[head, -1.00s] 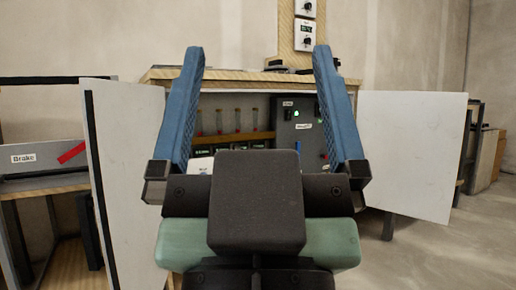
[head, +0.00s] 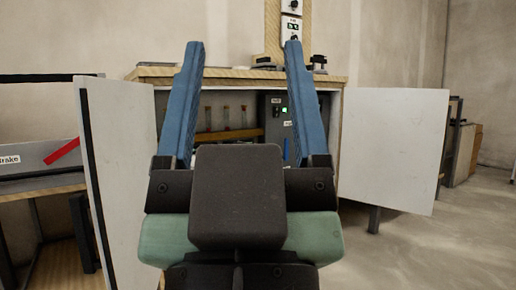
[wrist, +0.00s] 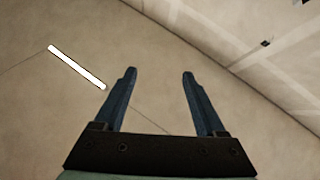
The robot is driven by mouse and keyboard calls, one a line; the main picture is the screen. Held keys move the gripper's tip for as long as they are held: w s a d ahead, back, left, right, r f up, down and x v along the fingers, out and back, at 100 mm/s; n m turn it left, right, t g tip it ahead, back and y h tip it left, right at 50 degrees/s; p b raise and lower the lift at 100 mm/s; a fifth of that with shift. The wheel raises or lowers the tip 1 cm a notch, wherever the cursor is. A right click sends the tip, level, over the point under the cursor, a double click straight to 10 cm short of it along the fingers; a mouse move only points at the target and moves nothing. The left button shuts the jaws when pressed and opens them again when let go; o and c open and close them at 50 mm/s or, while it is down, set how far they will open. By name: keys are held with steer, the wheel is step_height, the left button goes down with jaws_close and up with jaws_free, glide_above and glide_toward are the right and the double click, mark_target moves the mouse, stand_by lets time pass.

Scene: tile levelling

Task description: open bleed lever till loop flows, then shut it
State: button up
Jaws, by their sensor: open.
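My gripper (head: 244,105) is open and empty in the head view, its two blue fingers pointing up in front of an open cabinet (head: 340,88). In the wrist view my gripper (wrist: 157,85) is also open, with only bare wall or ceiling and a white light strip behind it. Inside the cabinet is a row of slim tubes (head: 227,117) with reddish parts. Right of them is a dark control panel (head: 274,104) with a green light (head: 284,110), partly hidden by the right finger. I cannot make out a bleed lever; my gripper and wrist hide the cabinet's lower part.
White cabinet doors stand open at left (head: 118,180) and right (head: 392,150). A grey box labelled "Brake" (head: 30,160) sits on a shelf at far left. Small control boxes (head: 291,28) hang on a wooden board above. Open floor (head: 440,240) lies at right.

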step_height(320, 180, up, 11)
steer(key=p, duration=1)
jaws_close()
step_height(320, 180, up, 21)
steer(key=p, duration=2.1)
